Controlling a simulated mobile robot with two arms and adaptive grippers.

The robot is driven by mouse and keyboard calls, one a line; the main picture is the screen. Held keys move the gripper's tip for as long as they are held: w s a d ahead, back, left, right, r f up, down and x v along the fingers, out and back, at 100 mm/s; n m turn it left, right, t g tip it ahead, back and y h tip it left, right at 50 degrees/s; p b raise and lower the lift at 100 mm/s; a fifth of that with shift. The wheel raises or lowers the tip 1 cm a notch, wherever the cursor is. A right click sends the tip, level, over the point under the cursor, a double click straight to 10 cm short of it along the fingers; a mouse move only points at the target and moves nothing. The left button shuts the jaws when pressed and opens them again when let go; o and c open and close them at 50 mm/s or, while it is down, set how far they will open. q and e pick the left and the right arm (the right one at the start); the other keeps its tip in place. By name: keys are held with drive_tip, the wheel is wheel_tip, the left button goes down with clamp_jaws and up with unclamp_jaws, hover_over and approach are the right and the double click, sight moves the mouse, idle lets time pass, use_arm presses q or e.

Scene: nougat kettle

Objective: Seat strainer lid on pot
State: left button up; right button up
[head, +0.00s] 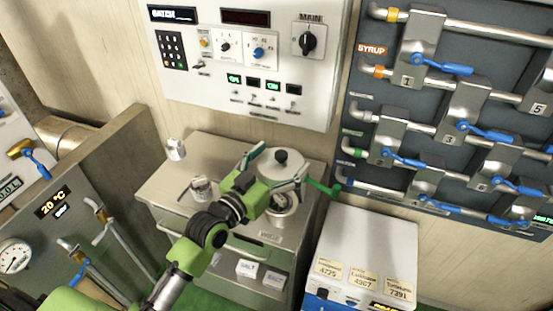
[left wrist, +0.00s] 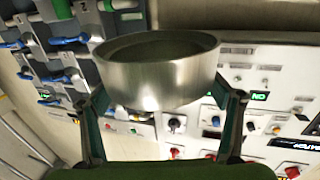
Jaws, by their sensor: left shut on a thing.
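The strainer lid (head: 291,160) is a round grey metal piece with a dark knob on top. My left gripper (head: 278,168) is shut on its sides. In the left wrist view the lid (left wrist: 155,75) is a shiny cylinder with its hollow end at the picture's top, between the two fingers (left wrist: 165,105). The pot (head: 284,206) shows below the lid, partly hidden by my gripper, with a green handle (head: 325,188) to its right. The lid looks raised above the pot; the exact gap is unclear. My right gripper is not in view.
The pot stands on a metal cabinet (head: 165,183) with a small metal jar (head: 201,190) to the left. A control panel (head: 245,60) hangs behind it. Syrup valves (head: 462,105) cover the right wall. A white box (head: 370,245) stands right of the cabinet.

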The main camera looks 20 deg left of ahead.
use_arm(q)
drive_tip(key=b, duration=0.5)
hover_over(280, 197)
drive_tip(key=shift+f, duration=2.7)
drive_tip(key=shift+f+b, duration=1.1)
drive_tip(key=shift+f, duration=0.65)
drive_tip(key=shift+f, duration=0.15)
drive_tip(key=shift+p, duration=0.3)
drive_tip(key=shift+f+b, duration=0.4)
drive_tip(key=shift+f, duration=0.35)
drive_tip(key=shift+f, duration=0.6)
drive_tip(key=o, duration=1.2)
